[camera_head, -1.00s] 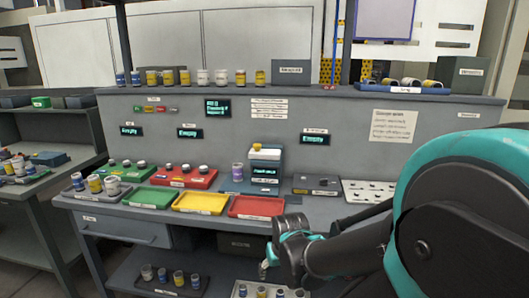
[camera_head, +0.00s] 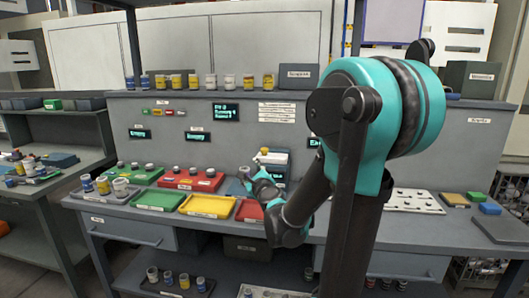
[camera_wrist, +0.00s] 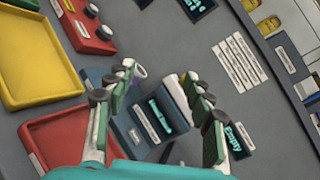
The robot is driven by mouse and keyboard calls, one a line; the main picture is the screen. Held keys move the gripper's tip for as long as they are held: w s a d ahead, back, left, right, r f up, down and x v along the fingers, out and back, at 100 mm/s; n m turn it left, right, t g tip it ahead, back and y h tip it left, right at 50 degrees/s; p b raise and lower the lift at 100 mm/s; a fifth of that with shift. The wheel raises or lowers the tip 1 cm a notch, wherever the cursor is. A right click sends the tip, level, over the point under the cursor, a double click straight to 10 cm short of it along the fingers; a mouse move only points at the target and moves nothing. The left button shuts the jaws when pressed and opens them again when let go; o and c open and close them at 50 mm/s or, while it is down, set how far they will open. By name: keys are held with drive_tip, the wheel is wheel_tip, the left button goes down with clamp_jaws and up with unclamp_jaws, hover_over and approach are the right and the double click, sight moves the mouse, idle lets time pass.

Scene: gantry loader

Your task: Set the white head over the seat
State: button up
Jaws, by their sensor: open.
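The loader, a small grey-blue unit with a labelled front (camera_wrist: 150,125), stands on the bench. Its white head (camera_head: 272,157) is at the top, with a yellow knob (camera_head: 264,150) in the head view. A white part (camera_wrist: 178,97) shows beside my right finger in the wrist view. A purple-rimmed cup (camera_wrist: 139,71) stands beside the unit on a dark base, partly behind my left finger. I cannot tell the seat clearly. My gripper (camera_wrist: 158,85) is open and empty, its fingers spread above the unit; in the head view it is left of the unit (camera_head: 249,172).
A red tray (camera_wrist: 60,122), a yellow tray (camera_head: 206,213) and a green tray (camera_head: 158,206) lie left of the unit. Jars line the upper shelf. The back panel carries lit screens (camera_head: 198,136) and labels.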

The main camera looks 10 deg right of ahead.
sight(264, 152)
drive_tip(key=w+d+m+h, duration=0.45)
drive_tip(key=d+m, duration=0.25)
drive_tip(key=m, duration=0.5)
drive_tip(key=shift+h, duration=0.35)
drive_tip(key=w+d, duration=0.1)
drive_tip(key=w, duration=0.4)
drive_tip(key=w+d, duration=0.1)
drive_tip(key=w, duration=0.4)
drive_tip(key=w+d, duration=0.1)
drive_tip(key=w, duration=0.5)
drive_tip(key=shift+f, duration=0.25)
drive_tip(key=shift+s+a, duration=0.1)
drive_tip(key=shift+c, duration=0.4)
clamp_jaws()
